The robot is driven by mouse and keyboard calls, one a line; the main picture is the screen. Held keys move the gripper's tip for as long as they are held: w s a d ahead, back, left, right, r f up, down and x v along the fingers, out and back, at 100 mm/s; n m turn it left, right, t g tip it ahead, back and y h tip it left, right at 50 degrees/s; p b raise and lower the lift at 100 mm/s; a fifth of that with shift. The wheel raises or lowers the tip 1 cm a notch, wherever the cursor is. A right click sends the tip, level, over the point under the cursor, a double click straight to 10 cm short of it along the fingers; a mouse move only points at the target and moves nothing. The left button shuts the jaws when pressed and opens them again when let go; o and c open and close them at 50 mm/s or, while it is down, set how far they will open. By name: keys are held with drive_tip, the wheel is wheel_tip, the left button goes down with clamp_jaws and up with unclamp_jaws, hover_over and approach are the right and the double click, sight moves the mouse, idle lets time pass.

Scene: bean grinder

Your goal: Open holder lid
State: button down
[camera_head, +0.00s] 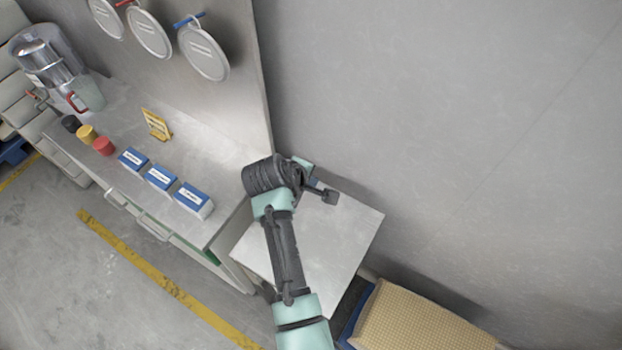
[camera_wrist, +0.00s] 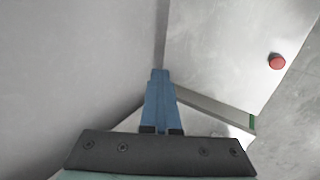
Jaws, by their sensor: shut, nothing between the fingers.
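My gripper (camera_wrist: 160,75) shows in the wrist view as two blue fingers pressed together, with nothing between them. In the head view my arm reaches over the small side table and the fingertips are hidden. The grinder machine (camera_head: 48,58), silver with a clear container (camera_head: 88,94) and a red handle, stands at the far left end of the counter, well away from my gripper. I cannot make out a separate holder lid on it. Round grey discs (camera_head: 204,54) hang on the back panel; I cannot tell if one is a lid.
The steel counter (camera_head: 190,150) holds several blue boxes (camera_head: 160,177), a yellow stand (camera_head: 156,124) and small canisters; a red one (camera_head: 103,145) also shows in the wrist view (camera_wrist: 277,61). The side table (camera_head: 335,235) is bare. A tan box (camera_head: 420,322) is at lower right.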

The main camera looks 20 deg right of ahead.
idle(0.4)
drive_tip(key=shift+c, duration=2.4)
unclamp_jaws()
drive_tip(key=b+v, duration=0.3)
drive_tip(key=v, duration=1)
